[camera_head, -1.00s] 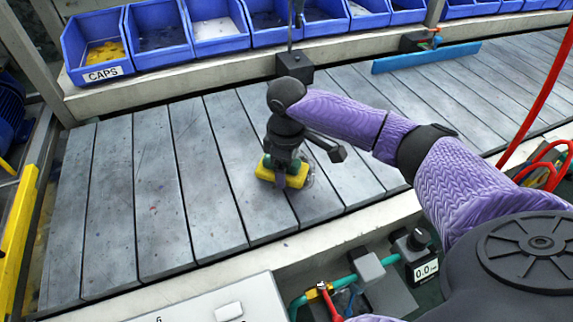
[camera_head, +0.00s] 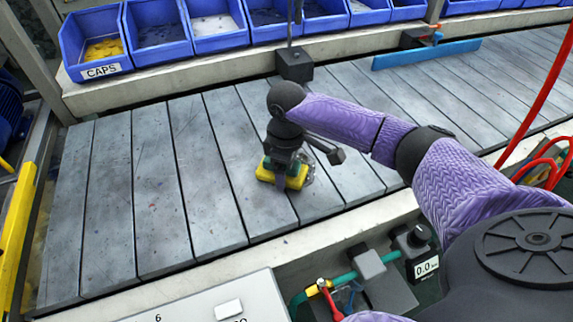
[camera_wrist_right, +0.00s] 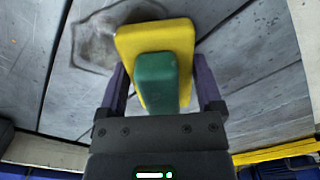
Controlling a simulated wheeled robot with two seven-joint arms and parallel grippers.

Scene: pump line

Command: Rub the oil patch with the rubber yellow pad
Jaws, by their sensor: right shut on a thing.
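The yellow pad (camera_head: 293,179) with a green grip block on top is in my right gripper, at the surface of the grey slatted conveyor (camera_head: 165,190). In the right wrist view the yellow pad (camera_wrist_right: 182,37) and its green block (camera_wrist_right: 157,80) sit between the two purple fingers of my right gripper (camera_wrist_right: 160,88), which is shut on the block. The oil patch (camera_wrist_right: 97,42) shows there as a dark wet smear beside the pad, partly hidden by it. In the head view it is mostly hidden, with a shiny bit right of the pad. My left gripper is not in view.
Blue bins (camera_head: 159,22), one labelled CAPS, line a ledge behind the conveyor. A black block on a post (camera_head: 294,64) stands just behind my right wrist. A blue bar (camera_head: 425,55) lies at the back right. The conveyor's left part is clear.

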